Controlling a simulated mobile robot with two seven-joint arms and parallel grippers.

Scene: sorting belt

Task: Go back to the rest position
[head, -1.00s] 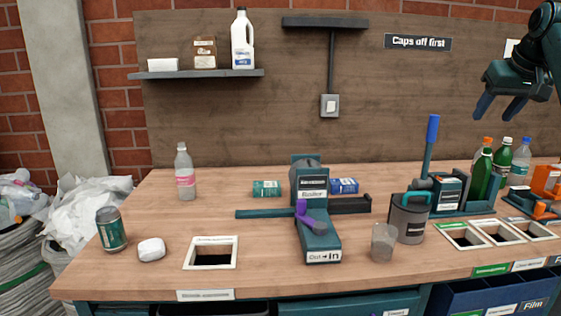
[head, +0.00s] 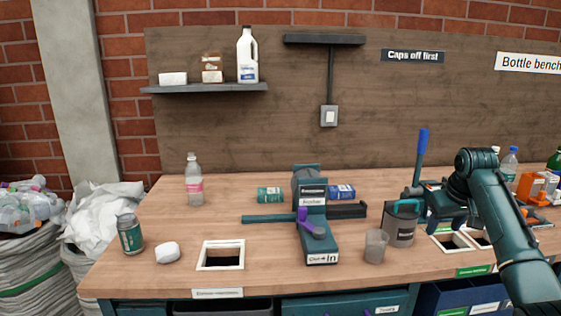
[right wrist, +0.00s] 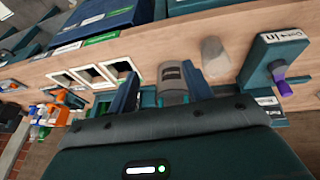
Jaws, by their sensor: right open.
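My right gripper (head: 446,222) is in the right part of the head view, in front of the bench's right side, with its dark arm coming in from the lower right. It hangs beside the grey canister (head: 400,224) with the teal handle; I cannot tell whether they touch. In the right wrist view, its two blue fingers (right wrist: 160,95) stand apart, open, with nothing held between them. The canister (right wrist: 172,80) shows beyond the fingers there. My left gripper is in neither view.
The wooden bench (head: 270,278) holds a teal device (head: 319,240), a clear cup (head: 375,246), a bottle (head: 194,185), a can (head: 130,234) and a white lump (head: 167,252). Framed openings (head: 221,243) are cut into it. A blue-handled lever (head: 422,150) rises near my right arm.

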